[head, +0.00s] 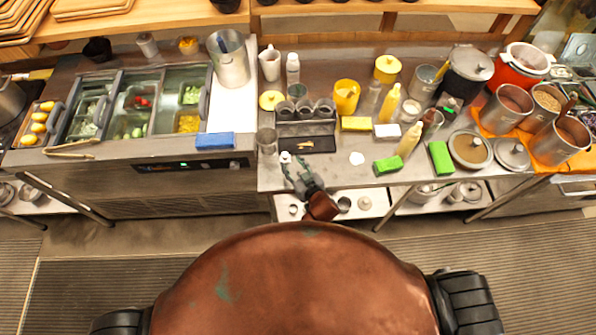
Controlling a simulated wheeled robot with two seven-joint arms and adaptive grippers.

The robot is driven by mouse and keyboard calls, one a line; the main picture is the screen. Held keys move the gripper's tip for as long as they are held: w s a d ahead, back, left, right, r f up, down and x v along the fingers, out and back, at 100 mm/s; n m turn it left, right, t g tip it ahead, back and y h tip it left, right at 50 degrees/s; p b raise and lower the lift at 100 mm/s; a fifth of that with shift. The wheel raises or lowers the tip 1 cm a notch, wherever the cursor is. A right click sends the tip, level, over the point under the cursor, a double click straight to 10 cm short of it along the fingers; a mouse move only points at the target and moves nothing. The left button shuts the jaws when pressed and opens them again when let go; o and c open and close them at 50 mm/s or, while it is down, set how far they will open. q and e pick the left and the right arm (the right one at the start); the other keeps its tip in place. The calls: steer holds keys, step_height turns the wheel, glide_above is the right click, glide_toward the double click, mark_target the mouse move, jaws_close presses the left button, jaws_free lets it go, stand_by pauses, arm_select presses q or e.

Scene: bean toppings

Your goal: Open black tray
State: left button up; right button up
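A flat black tray-like piece (322,145) lies on the steel counter in front of a rack of small metal cups. A small light-coloured item rests on it. My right gripper (290,165) is at the counter's front edge, just below and left of the black piece. A small white object (285,157) shows at its fingertips; I cannot tell whether the gripper holds it. The fingers are too small to tell open or shut. My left gripper is not in view.
A topping station (140,100) with clear covers and grey handles stands at left, a blue sponge (215,140) at its front. Bottles, green blocks (387,165), pots and metal containers (505,108) crowd the counter at right. A lower shelf is underneath.

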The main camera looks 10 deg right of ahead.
steer(key=v, duration=0.6)
stand_by(0.4)
